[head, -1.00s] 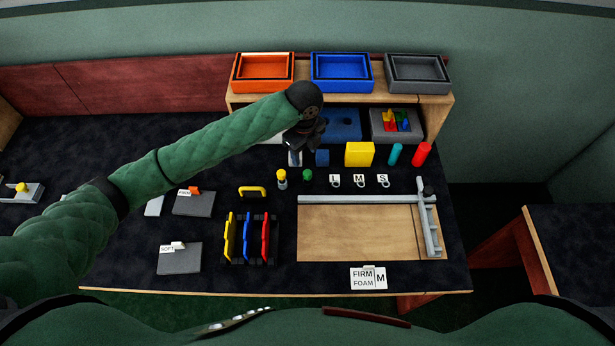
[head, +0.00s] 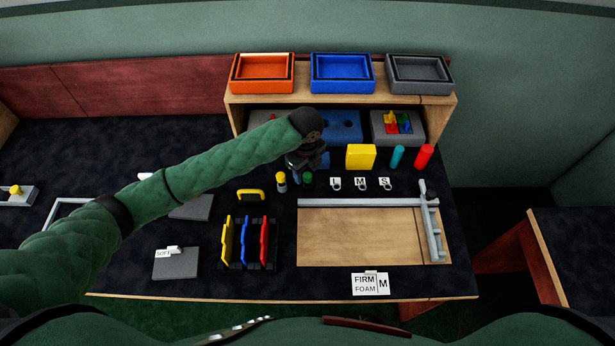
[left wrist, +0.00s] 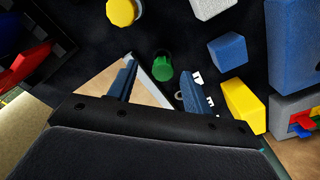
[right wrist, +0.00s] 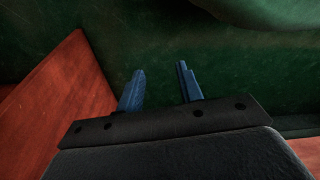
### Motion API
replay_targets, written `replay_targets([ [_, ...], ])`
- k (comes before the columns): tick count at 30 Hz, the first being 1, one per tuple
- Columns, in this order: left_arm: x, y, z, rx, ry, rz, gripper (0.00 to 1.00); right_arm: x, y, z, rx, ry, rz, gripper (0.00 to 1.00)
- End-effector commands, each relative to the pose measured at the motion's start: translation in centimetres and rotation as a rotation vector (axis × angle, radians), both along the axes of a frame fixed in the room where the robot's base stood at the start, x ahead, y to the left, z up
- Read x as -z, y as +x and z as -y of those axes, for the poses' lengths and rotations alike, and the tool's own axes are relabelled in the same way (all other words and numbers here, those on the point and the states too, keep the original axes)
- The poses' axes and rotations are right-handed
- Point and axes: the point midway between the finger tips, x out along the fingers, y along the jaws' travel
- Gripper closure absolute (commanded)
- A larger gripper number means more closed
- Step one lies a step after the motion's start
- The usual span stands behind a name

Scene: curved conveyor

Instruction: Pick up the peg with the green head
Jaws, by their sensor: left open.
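The peg with the green head (head: 307,178) stands on the dark table. In the left wrist view the green head (left wrist: 162,66) shows from above, just beyond and between the fingertips. My left gripper (head: 300,170) is open and empty, pointing down over the peg, and partly hides its surroundings in the head view. Its two blue fingers also show in the left wrist view (left wrist: 157,75). I cannot tell exactly how high they are above the peg. My right gripper (right wrist: 160,78) is open and empty, away from the table, seen only in the right wrist view.
A yellow-headed peg (head: 281,182) stands close to the left. A blue block (left wrist: 228,50) and a yellow block (head: 360,157) stand behind and to the right. Labelled rings (head: 360,184) lie right of the peg. A rack of coloured plates (head: 248,242) stands in front.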

Motion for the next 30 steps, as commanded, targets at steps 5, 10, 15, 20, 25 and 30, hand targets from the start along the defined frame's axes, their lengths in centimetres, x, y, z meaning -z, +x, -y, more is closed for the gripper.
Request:
replay_targets([
  [5, 1.2, 0.1, 0.4, 0.0, 0.0, -0.001, 0.5, 1.3, -1.2, 1.0, -0.005, -0.007, 0.012, 0.64],
  [10, 3.1, 0.2, 0.5, 0.0, 0.0, 0.0, 0.5, 2.2, -2.5, 1.5, -0.008, -0.01, 0.01, 0.64],
  [15, 3.8, 0.2, 0.4, 0.001, -0.001, 0.001, 0.5, 2.6, -2.9, 1.6, -0.008, -0.01, 0.011, 0.64],
  [20, 3.8, 0.2, 0.4, 0.001, -0.001, 0.001, 0.5, 2.6, -2.9, 1.7, -0.008, -0.01, 0.011, 0.64],
  [25, 3.8, 0.2, 0.4, 0.001, -0.001, 0.001, 0.81, 2.6, -2.9, 1.7, -0.008, -0.011, 0.011, 0.64],
  [30, 3.8, 0.2, 0.4, 0.001, -0.001, 0.001, 0.98, 2.6, -2.9, 1.8, -0.008, -0.012, 0.012, 0.64],
])
